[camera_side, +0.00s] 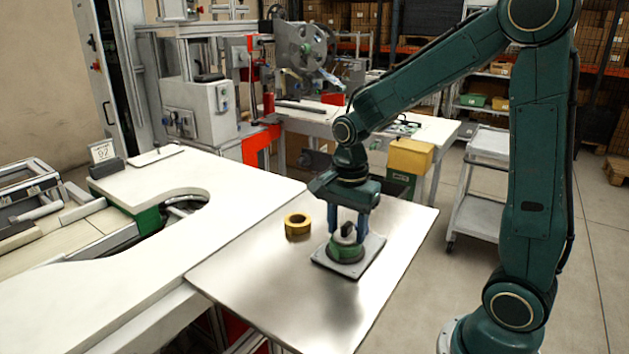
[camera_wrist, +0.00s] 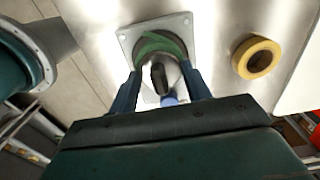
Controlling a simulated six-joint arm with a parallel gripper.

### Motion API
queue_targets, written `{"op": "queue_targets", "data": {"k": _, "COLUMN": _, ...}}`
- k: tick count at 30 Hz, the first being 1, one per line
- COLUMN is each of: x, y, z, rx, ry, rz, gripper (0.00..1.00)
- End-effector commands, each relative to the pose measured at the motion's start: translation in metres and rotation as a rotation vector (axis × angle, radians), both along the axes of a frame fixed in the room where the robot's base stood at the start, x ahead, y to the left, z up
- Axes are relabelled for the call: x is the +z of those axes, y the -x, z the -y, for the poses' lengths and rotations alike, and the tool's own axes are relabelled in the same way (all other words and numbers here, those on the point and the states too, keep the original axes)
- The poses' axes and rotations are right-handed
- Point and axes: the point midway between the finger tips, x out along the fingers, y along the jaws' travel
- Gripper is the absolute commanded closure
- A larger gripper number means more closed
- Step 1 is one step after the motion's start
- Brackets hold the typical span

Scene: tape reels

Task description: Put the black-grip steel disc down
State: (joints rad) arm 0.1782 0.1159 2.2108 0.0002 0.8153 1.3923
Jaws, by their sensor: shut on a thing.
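The steel disc (camera_side: 346,239) with its black grip (camera_side: 348,229) is between the blue fingers of my gripper (camera_side: 347,228), which is shut on it. The disc is at the top of a green round piece (camera_side: 345,252) on a grey square plate (camera_side: 367,251). I cannot tell whether it rests on the green piece or is just above it. In the wrist view the disc (camera_wrist: 172,73) and black grip (camera_wrist: 159,77) show between the fingers, and the green piece (camera_wrist: 160,42) is partly hidden behind the disc.
A yellow tape roll (camera_side: 289,230) lies on the steel table (camera_side: 270,275) left of the plate; it also shows in the wrist view (camera_wrist: 245,66). A white worktop (camera_side: 150,215) with a curved cutout adjoins at left. The front of the steel table is clear.

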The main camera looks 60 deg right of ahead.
Motion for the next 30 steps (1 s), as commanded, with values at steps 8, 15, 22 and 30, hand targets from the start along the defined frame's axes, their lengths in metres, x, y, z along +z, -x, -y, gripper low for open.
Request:
{"op": "queue_targets", "data": {"k": 8, "x": -0.0005, "y": -0.0002, "z": 0.0000, "rx": 0.000, "ry": 0.000, "rz": 0.001, "gripper": 0.79}}
{"op": "queue_targets", "data": {"k": 15, "x": -0.0029, "y": 0.0001, "z": 0.0000, "rx": 0.000, "ry": 0.000, "rz": -0.001, "gripper": 0.30}}
{"op": "queue_targets", "data": {"k": 22, "x": -0.0027, "y": 0.0000, "z": 0.0000, "rx": 0.000, "ry": 0.000, "rz": 0.000, "gripper": 0.30}}
{"op": "queue_targets", "data": {"k": 30, "x": 0.0048, "y": -0.0006, "z": 0.0001, "rx": 0.000, "ry": 0.000, "rz": 0.002, "gripper": 0.30}}
